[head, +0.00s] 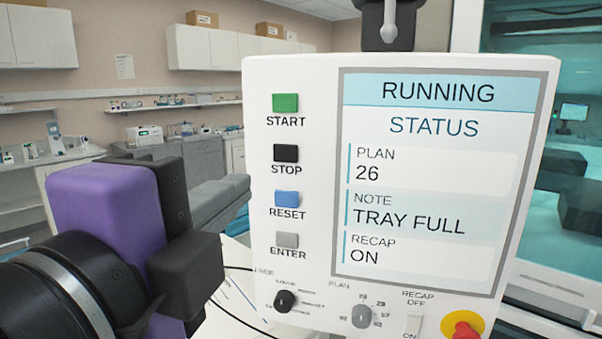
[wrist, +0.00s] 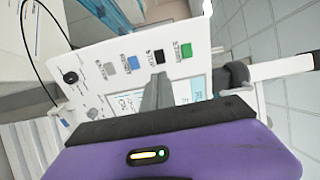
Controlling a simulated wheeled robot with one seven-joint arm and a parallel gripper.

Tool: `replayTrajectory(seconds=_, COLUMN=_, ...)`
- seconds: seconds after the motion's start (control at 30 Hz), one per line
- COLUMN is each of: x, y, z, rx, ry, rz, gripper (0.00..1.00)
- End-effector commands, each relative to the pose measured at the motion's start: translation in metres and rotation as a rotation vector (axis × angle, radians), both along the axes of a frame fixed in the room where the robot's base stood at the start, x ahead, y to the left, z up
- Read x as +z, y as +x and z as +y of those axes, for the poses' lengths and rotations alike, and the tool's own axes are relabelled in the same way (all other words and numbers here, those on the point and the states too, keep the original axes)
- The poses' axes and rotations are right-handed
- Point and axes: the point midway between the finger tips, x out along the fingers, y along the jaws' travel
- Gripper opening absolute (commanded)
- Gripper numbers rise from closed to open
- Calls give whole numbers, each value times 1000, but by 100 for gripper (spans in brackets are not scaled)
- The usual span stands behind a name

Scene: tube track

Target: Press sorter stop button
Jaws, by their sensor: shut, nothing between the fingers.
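The white control panel (head: 400,312) faces me in the head view. Its black STOP button (head: 286,153) sits below the green START button (head: 286,103) and above the blue RESET button (head: 287,198). My gripper (head: 190,272) is shut and empty, left of the panel and lower than the STOP button in the picture. In the wrist view the shut fingers (wrist: 157,88) point toward the button column, their tips just short of the STOP button (wrist: 160,57) in the picture. A gap to the panel seems to remain. The screen reads RUNNING, PLAN 26, TRAY FULL, RECAP ON.
A grey ENTER button (head: 287,240) is lowest in the column. Below are two dark and grey knobs (head: 285,300), a RECAP switch (head: 413,324) and a red emergency knob (head: 465,330) on yellow. A glass-fronted enclosure (head: 560,180) stands at right.

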Motion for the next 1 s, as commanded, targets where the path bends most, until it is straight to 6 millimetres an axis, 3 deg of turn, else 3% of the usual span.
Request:
replayTrajectory(seconds=0.6, x=2, y=108, z=-26, rx=-2, ry=-2, rz=3, gripper=0)
replayTrajectory(seconds=0.8, x=1, y=124, z=-29, rx=-1, ry=-1, rz=1, gripper=0)
replayTrajectory(seconds=1.0, x=0, y=126, z=-29, rx=1, ry=0, rz=0, gripper=0)
